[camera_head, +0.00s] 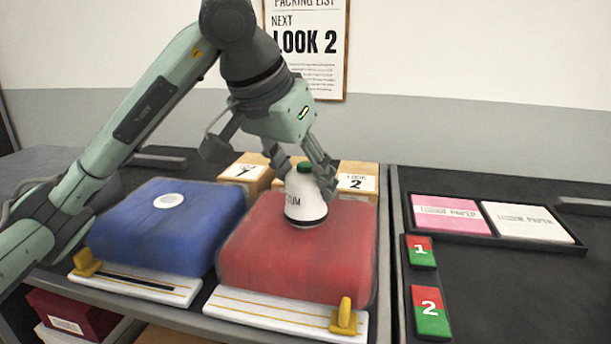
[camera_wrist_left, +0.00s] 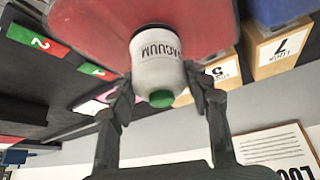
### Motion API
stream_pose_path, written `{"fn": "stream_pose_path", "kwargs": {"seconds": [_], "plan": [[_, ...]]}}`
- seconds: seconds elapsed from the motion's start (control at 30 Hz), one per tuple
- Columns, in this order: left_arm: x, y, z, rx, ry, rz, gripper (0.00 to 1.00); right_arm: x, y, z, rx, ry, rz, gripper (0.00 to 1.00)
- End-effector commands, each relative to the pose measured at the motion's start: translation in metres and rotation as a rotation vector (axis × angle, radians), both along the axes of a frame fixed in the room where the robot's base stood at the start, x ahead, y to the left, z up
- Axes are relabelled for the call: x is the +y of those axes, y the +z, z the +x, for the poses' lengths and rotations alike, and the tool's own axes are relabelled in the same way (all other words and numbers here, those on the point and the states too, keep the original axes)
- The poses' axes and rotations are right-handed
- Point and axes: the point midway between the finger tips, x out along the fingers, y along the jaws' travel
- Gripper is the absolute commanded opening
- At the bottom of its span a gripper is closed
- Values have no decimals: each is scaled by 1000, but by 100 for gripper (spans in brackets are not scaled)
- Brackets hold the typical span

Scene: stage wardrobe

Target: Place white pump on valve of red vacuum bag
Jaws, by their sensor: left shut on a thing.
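The white pump (camera_head: 305,200), with a green top and a dark base ring, stands upright at the top face of the red vacuum bag (camera_head: 300,255). My left gripper (camera_head: 305,172) is shut on the pump from behind. The left wrist view also shows the pump (camera_wrist_left: 158,65) between the two fingers (camera_wrist_left: 160,95), with its base against or just over the red bag (camera_wrist_left: 95,25). The valve of the red bag is not visible; the pump may cover it. I cannot tell whether the base touches the bag. My right gripper is not in view.
A blue vacuum bag (camera_head: 165,235) with a white valve (camera_head: 168,200) lies to the left. White slider strips (camera_head: 270,315) lie in front. Labelled cardboard boxes (camera_head: 357,181) stand behind. A paper tray (camera_head: 490,240) and red-green cards (camera_head: 430,312) are on the right.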

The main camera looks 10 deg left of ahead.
Motion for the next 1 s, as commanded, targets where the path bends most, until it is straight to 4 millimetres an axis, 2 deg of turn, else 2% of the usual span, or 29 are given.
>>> {"fn": "stream_pose_path", "kwargs": {"seconds": [0.37,0.4,0.53,0.93,1.0], "plan": [[0,-2,0,-3,1,-2,7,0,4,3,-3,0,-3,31],[0,-2,0,0,0,0,52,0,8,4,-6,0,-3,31],[0,-2,0,0,0,0,68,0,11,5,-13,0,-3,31],[0,2,0,0,0,0,69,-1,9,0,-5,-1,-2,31],[1,7,-2,-4,0,-1,69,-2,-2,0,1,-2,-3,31]]}}
